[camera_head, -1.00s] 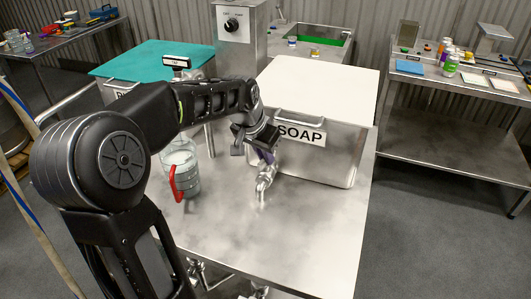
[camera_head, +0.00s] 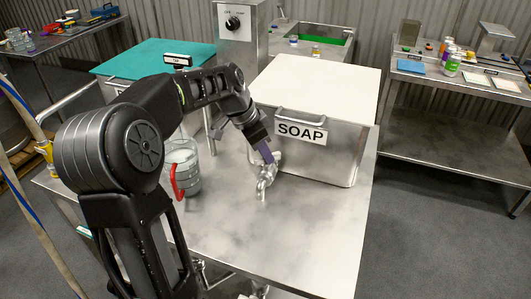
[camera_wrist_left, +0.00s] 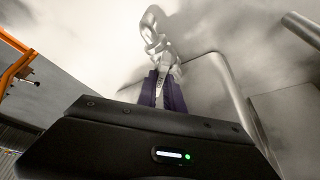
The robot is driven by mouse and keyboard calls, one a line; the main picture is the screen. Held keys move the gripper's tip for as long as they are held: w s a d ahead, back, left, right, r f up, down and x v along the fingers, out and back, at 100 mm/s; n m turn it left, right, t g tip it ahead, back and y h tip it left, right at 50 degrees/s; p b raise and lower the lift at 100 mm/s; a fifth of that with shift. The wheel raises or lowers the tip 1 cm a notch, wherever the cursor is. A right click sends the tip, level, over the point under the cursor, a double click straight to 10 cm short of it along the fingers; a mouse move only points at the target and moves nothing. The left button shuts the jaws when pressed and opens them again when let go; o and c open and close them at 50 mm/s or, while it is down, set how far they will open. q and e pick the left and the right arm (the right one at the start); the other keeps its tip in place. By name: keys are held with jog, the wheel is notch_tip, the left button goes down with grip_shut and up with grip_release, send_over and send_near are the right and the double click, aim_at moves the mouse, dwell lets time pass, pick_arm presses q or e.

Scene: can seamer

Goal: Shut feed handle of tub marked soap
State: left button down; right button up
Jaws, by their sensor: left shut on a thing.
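The soap tub (camera_head: 322,160) is a metal box with a white lid and a SOAP label (camera_head: 302,131) on its front. A metal tap (camera_head: 264,183) comes out low on its front left. My left gripper (camera_head: 268,156) reaches down to the top of this tap. In the left wrist view the purple fingers (camera_wrist_left: 163,90) are closed around the tap's feed handle (camera_wrist_left: 168,74), with the spout (camera_wrist_left: 152,25) beyond them. The fingers hide part of the handle. My right gripper is not in view.
A clear jug (camera_head: 182,168) with a red handle stands on the metal table (camera_head: 255,235), left of the tap. A second tub with a teal lid (camera_head: 150,60) is at the back left. A control box (camera_head: 240,42) stands behind. The table front is clear.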

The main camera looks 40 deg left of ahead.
aim_at(255, 159)
pick_arm(q)
jog(key=c, duration=1.5)
grip_release()
jog(key=shift+r, duration=0.1)
jog(key=shift+v, duration=3.8)
jog(key=shift+o, duration=0.5)
